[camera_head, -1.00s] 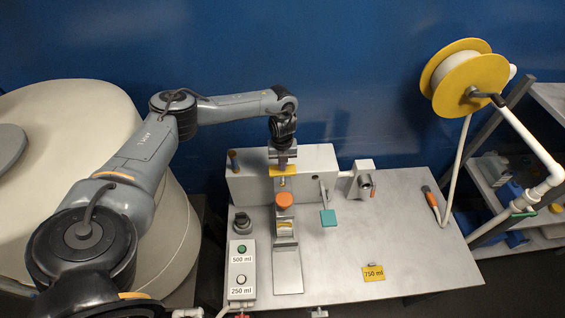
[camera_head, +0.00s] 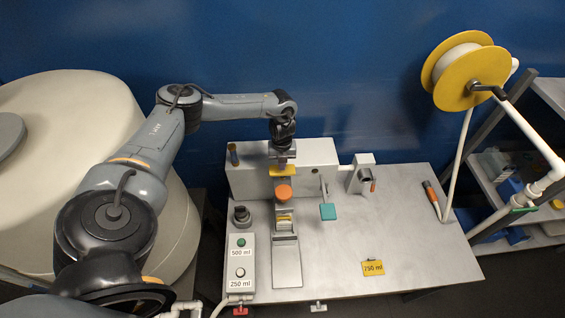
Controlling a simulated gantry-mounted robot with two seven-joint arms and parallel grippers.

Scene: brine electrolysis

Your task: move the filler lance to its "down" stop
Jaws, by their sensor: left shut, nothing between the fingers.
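The filling station stands on a grey bench, with a white housing (camera_head: 315,168) at the back. In front of it is an upright assembly with an orange round knob (camera_head: 284,193) on top. I take this for the filler lance, but cannot tell for certain. My left gripper (camera_head: 283,168) points down just behind and above the knob. It is shut and empty, beside a yellow block (camera_head: 283,172). I cannot tell whether they touch. A metal foot plate (camera_head: 287,268) lies in front. My right gripper is out of view.
A button box (camera_head: 241,262) marked 500 ml and 250 ml stands left of the assembly. A teal paddle (camera_head: 328,211) hangs to the right. A yellow 750 ml tag (camera_head: 373,268) lies at the front right. A yellow hose reel (camera_head: 466,70) stands at the far right. The bench's right half is mostly clear.

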